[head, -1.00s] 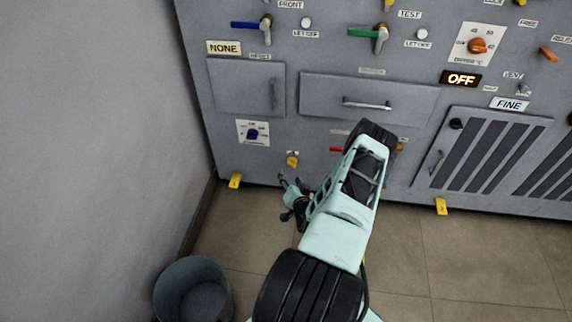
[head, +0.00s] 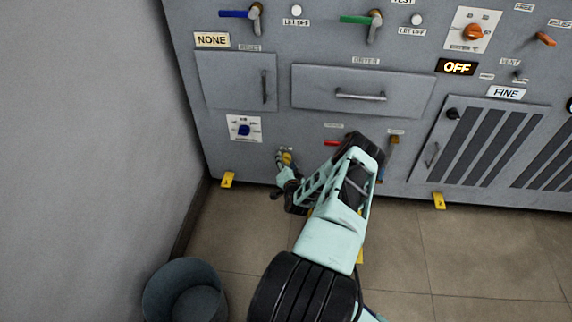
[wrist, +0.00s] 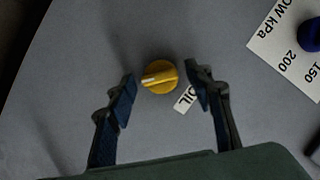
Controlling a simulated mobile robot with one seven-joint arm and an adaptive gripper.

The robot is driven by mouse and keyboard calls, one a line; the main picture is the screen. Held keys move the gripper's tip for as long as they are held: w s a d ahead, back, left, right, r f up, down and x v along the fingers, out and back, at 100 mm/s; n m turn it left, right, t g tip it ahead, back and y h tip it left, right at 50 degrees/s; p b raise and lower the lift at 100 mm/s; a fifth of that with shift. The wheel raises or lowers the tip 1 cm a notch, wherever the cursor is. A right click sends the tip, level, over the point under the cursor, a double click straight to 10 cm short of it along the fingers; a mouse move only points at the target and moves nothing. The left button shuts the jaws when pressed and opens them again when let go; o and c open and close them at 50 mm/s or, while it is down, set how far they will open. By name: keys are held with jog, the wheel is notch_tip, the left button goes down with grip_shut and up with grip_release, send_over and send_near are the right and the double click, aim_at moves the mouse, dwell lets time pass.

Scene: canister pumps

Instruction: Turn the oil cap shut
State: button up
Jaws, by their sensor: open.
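The oil cap is a round yellow knob (wrist: 159,76) with a raised grip bar and a pale mark at its left end. It stands on the grey panel beside a label reading OIL (wrist: 187,97). My gripper (wrist: 160,82) is open in the wrist view, with one dark finger on each side of the cap and gaps to both. In the head view my gripper (head: 284,160) is at the lower panel, and the yellow cap shows small and partly covered between the fingers.
A blue knob on a white dial plate (head: 244,128) is up and left of the gripper. Yellow feet (head: 227,180) stand along the panel's bottom edge. A grey bin (head: 185,291) is on the floor at left, near the wall. A red handle (head: 333,143) is to the right.

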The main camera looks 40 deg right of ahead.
jog(key=shift+w, duration=0.1)
jog(key=shift+c, duration=0.6)
jog(key=c, duration=1)
jog(key=shift+r, duration=0.1)
